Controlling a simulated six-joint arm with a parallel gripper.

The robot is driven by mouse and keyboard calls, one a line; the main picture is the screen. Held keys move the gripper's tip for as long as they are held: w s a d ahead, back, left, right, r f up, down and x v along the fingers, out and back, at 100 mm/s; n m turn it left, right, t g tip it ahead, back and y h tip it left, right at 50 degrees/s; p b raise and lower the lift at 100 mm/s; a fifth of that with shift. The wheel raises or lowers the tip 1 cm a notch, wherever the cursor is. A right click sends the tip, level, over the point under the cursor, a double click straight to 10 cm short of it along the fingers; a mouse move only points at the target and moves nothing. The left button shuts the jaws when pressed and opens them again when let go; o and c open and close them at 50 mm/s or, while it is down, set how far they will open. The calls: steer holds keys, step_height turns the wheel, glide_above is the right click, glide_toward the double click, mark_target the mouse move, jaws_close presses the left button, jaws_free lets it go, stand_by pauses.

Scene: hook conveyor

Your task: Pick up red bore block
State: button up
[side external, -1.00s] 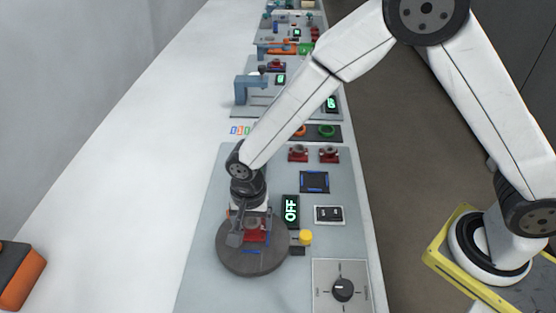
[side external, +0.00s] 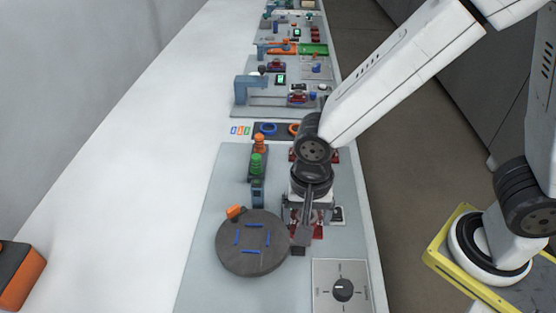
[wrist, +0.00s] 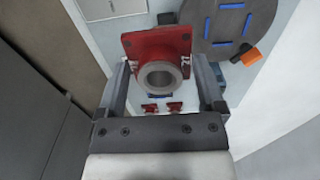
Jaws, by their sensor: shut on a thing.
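The red bore block (wrist: 158,45) has a square red flange and a grey metal ring around a round bore. In the wrist view it sits between the two fingers of my gripper (wrist: 164,90), which is shut on it. In the side view my gripper (side external: 306,238) is right of the dark round disc (side external: 252,264), with red parts of the block (side external: 318,232) showing between and beside the fingers. The block appears to be raised off the panel, but its height is hard to judge. The disc bears several blue marks and no block.
An orange part (side external: 235,211) is at the disc's back edge. A dial plate (side external: 342,290) lies in front. Other red blocks (wrist: 174,107) stand farther back, partly hidden by my arm in the side view.

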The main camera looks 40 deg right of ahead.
steer(key=shift+s+d+r, duration=0.2)
steer(key=shift+s+r, duration=0.05)
steer(key=shift+s, duration=0.2)
steer(key=shift+s+d+r, duration=0.2)
steer(key=shift+s, duration=0.25)
steer(key=shift+w, duration=0.15)
steer(key=shift+w+d+m, duration=0.1)
steer(key=shift+w+m, duration=0.1)
steer(key=shift+m, duration=0.1)
steer(key=w+d+f+m, duration=0.4)
steer(key=w+d+m, duration=0.4)
steer(key=d, duration=0.2)
steer(key=w+d+f+m, duration=0.5)
steer(key=w+d+m, duration=0.3)
steer(key=d+m, duration=0.1)
steer(key=shift+w+d, duration=0.35)
steer(key=shift+d, duration=0.05)
steer(key=shift+f, duration=0.25)
steer(key=shift+f, duration=2.6)
